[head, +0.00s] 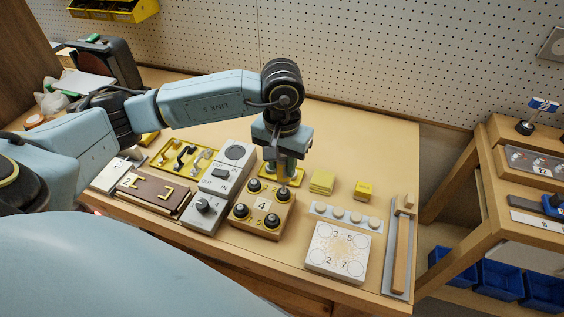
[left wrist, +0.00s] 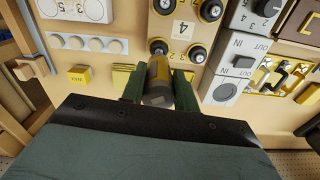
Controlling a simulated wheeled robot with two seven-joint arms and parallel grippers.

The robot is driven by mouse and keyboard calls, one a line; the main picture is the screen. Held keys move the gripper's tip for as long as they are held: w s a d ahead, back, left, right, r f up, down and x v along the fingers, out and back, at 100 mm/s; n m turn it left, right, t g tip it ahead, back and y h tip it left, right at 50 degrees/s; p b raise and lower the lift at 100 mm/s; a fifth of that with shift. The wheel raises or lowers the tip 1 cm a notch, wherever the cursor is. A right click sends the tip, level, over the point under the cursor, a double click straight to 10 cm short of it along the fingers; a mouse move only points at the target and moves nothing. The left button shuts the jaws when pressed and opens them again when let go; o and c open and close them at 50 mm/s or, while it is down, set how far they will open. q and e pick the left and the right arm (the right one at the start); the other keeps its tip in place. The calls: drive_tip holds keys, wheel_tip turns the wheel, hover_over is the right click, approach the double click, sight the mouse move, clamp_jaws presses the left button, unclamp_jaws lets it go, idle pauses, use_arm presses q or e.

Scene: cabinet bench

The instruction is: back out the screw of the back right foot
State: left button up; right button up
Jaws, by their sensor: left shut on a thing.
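The wooden block marked 4 (head: 262,222) lies on the bench with a black foot near each corner, each with a screw in its middle. My left gripper (head: 285,165) points down above its back right foot (head: 283,194). In the left wrist view the gripper (left wrist: 159,86) is shut on a screwdriver with a grey and yellow handle (left wrist: 159,76). The screwdriver's lower end reaches the back right foot (left wrist: 158,46) and partly hides it; I cannot tell if the tip sits in the screw. My right gripper is not in view.
A grey switch unit (head: 219,181) stands close left of the block. A white numbered panel (head: 338,248) and a strip of round knobs (head: 346,217) lie to its right. Yellow pads (head: 321,183) lie behind. The back right of the bench is clear.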

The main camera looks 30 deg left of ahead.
use_arm(q)
drive_tip(key=shift+b, duration=0.4)
idle(0.8)
drive_tip(key=shift+f+b, duration=0.3)
drive_tip(key=shift+b, duration=0.1)
idle(0.6)
drive_tip(key=shift+s+f+b, duration=0.2)
drive_tip(key=shift+b, duration=0.15)
idle(0.7)
drive_tip(key=shift+r, duration=0.1)
drive_tip(key=shift+w+r+p, duration=0.15)
drive_tip(key=shift+r+p, duration=0.25)
drive_tip(key=shift+r, duration=0.45)
drive_tip(key=shift+r+p, duration=0.85)
drive_tip(key=shift+r, duration=1.4)
